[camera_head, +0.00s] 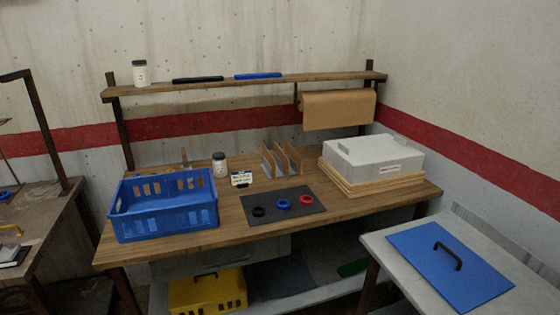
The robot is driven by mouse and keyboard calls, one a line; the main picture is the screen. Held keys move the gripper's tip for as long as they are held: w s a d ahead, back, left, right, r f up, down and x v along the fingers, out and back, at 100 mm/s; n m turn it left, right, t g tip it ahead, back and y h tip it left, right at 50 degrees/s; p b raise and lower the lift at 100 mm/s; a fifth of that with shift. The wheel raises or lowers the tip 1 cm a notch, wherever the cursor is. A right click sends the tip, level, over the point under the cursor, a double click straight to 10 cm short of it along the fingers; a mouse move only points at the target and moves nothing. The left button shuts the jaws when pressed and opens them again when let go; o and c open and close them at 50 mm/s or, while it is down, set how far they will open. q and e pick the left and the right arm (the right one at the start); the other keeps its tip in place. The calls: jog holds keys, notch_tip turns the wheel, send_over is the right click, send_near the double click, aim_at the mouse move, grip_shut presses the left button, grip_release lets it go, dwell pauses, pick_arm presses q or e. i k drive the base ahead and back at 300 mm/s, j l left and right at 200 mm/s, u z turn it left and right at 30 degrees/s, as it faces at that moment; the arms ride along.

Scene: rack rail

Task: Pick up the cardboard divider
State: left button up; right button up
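Several thin upright panels, brown and grey, stand side by side at the back middle of the wooden workbench (180,243). The brown ones look like cardboard, so the cardboard divider (294,158) seems to be among them. I cannot tell whether they are separate pieces or one assembly. They stand behind a dark mat (262,196) and to the left of a grey box (372,160). Neither of my grippers is in view, and nothing is seen touching the panels.
A blue crate (165,218), a white jar (219,165) and a small sign (242,179) stand left of the panels. Several coloured rings lie on the mat. A shelf (240,82) with a hanging brown paper roll (338,110) spans above. A blue lid (449,267) lies right.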

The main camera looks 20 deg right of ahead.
aim_at(268, 158)
jog(key=i+l+u, duration=0.15)
jog(key=i, duration=0.4)
jog(key=i+l+u, duration=0.15)
jog(key=i+l, duration=0.25)
jog(key=i+l+u, duration=0.15)
jog(key=i+l, duration=0.25)
jog(key=i, duration=0.25)
